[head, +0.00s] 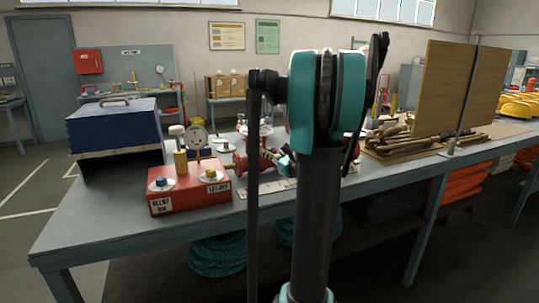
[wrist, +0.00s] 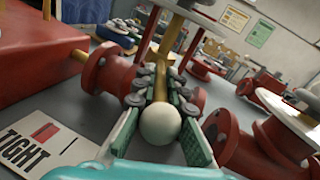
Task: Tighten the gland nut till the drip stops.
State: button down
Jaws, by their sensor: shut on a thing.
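In the wrist view, my gripper (wrist: 163,88) has its green-padded fingers on either side of a short brass lever (wrist: 160,88) with a pale round ball end (wrist: 160,125). It is shut on this lever, and the ball sticks out toward the camera between the fingers. The lever lies in front of a red flanged valve body (wrist: 107,70), below a brass stem that rises to a pale handwheel. The gland nut itself is mostly hidden by the fingers, and no drip can be made out. In the head view, my arm hides much of the valve (head: 250,164).
A card reading TIGHT (wrist: 38,142) with a red mark lies left of the valve. More red flanged fittings (wrist: 265,150) crowd the right. Tools (head: 405,142) lie farther right.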

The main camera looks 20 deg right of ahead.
jog(key=shift+s+f, duration=0.1)
jog(key=shift+s, duration=0.1)
jog(key=c, duration=1.6)
grip_release()
jog(key=shift+d, duration=0.1)
jog(key=v, duration=1.2)
